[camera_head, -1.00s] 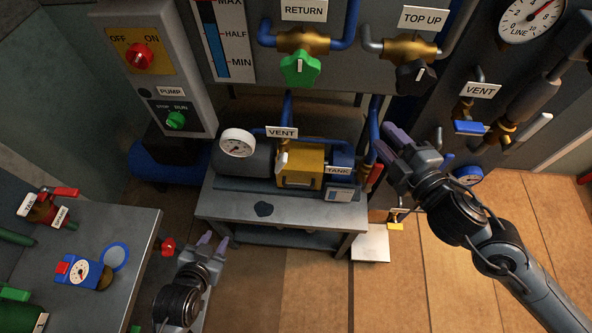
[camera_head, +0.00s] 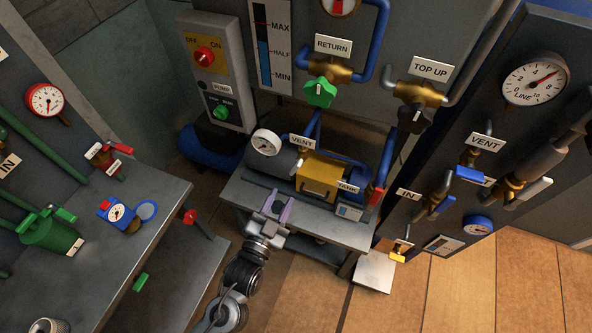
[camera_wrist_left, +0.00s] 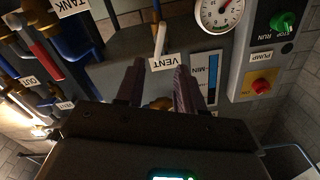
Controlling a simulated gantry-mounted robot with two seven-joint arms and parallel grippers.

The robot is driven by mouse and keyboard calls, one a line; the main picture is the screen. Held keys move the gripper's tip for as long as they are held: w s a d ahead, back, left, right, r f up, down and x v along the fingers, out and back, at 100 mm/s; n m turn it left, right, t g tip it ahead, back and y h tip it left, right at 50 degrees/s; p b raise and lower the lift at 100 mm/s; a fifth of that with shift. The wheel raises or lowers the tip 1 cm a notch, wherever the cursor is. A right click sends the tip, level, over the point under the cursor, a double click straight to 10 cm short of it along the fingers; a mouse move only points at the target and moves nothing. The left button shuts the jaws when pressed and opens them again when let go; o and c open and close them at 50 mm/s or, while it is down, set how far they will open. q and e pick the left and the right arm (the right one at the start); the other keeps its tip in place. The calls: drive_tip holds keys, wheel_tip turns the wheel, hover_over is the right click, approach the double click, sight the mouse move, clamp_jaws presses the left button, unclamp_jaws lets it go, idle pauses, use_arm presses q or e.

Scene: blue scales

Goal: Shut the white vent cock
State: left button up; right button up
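The white vent cock (camera_wrist_left: 160,40) has a thin white lever beside a VENT plate (camera_wrist_left: 167,62) in the left wrist view, which is upside down. In the head view, its VENT plate (camera_head: 302,142) stands above the pump unit, and the small lever (camera_head: 299,159) is hard to make out under it. My left gripper (camera_head: 279,204) is open and empty, in front of the pump bench and below the cock. In the left wrist view, its purple fingers (camera_wrist_left: 158,82) stand apart, pointing toward the VENT plate. My right gripper is out of view.
The yellow pump block (camera_head: 322,177) and a round white gauge (camera_head: 266,142) flank the cock. Another VENT plate (camera_head: 486,143) with a blue lever (camera_head: 468,174) is on the right panel. A grey side bench (camera_head: 160,190) stands left.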

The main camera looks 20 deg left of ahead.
sight(294, 171)
use_arm(q)
drive_tip(key=w, duration=1)
drive_tip(key=shift+s, duration=0.1)
clamp_jaws()
